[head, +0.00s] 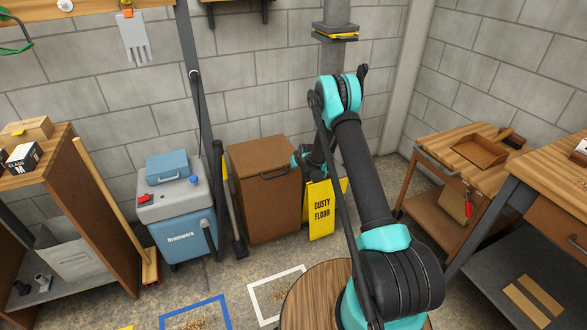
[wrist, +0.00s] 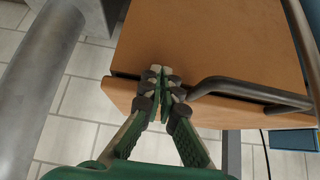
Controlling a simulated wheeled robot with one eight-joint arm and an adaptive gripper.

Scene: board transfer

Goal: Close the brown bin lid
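The brown bin (head: 268,215) stands on the floor against the back wall. Its lid (head: 258,152) lies down over the top, with a dark handle (head: 275,175) at the front; whether it sits fully flush I cannot tell. The wrist view shows the lid (wrist: 220,45) close up, with the handle (wrist: 245,88) to the right of my gripper. My gripper (wrist: 160,75) has its fingertips together, at the lid's front edge near a corner, with nothing visible between them. In the head view my gripper is at the bin's right side, partly hidden by my arm.
A blue-grey vacuum (head: 182,230) stands left of the bin, with a dark-handled tool (head: 235,215) between them. A yellow "DUSTY FLOOR" sign (head: 321,212) stands close on the right. A round wooden top (head: 305,298) is in front. Wooden benches (head: 470,155) stand at right.

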